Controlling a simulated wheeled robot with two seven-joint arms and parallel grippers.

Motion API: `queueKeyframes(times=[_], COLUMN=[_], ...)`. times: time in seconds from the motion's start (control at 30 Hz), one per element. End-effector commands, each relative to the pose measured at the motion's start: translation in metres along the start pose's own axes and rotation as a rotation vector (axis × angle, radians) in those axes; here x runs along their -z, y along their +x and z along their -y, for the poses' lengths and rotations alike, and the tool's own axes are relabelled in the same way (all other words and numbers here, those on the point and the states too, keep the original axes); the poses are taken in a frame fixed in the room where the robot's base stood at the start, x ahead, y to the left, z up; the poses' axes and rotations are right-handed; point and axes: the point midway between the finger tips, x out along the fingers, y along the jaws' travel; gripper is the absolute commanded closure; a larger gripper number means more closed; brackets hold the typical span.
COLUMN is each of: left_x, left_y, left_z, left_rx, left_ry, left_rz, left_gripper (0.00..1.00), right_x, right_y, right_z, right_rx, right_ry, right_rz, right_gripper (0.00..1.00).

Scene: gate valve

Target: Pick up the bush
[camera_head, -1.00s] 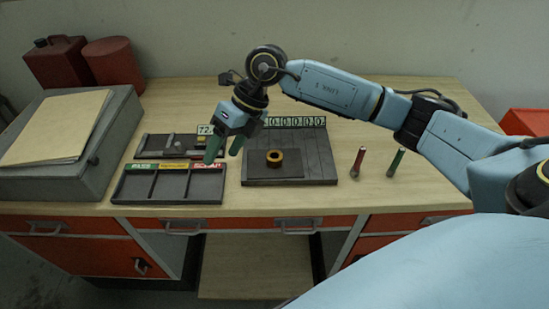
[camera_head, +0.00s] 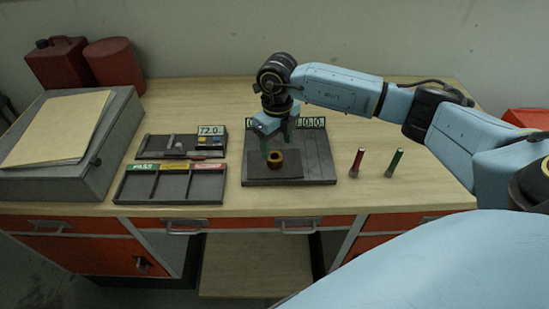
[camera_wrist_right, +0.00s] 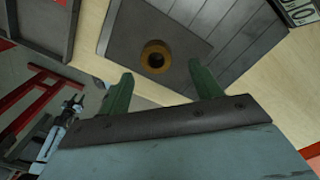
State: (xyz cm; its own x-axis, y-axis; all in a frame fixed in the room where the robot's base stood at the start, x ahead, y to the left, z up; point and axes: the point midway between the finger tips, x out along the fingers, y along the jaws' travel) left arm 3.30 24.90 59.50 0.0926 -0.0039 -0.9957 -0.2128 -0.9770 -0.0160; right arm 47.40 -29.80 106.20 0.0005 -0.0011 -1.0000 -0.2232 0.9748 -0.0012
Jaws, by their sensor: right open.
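The bush (camera_head: 275,160) is a small brass-coloured ring with a dark hole. It sits on a dark plate (camera_head: 262,172) on the grey slatted board (camera_head: 318,165). In the right wrist view the bush (camera_wrist_right: 155,57) lies beyond the fingertips, roughly between them across the picture. My right gripper (camera_head: 277,150) hangs pointing down above and just behind the bush, with its green fingers apart. In the right wrist view the gripper (camera_wrist_right: 163,82) is open and empty, and I see no contact with the bush. My left gripper is in no view.
A three-compartment tray (camera_head: 170,200) and a gauge tray with a 72.0 display (camera_head: 210,131) stand to the left. A grey case (camera_head: 70,160) fills the far left. The front table strip is clear.

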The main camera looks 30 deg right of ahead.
Motion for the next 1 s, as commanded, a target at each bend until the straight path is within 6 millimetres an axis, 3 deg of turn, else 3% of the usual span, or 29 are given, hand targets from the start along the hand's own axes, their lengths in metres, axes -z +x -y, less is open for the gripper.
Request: queueKeyframes(times=[0.3, 0.6, 1.0], left_x=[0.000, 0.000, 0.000], left_y=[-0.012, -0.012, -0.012], left_z=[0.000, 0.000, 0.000], left_rx=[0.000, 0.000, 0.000], left_ry=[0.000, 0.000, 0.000], left_rz=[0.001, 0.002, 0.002], left_gripper=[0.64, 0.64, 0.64], right_x=[-0.004, -0.004, -0.004], right_y=[0.043, 0.048, 0.048], right_z=[-0.005, -0.005, -0.005], right_rx=[-0.002, -0.001, -0.001], right_ry=[0.000, -0.002, -0.001], right_rz=[-0.002, 0.000, 0.000], right_gripper=[0.36, 0.36, 0.88])
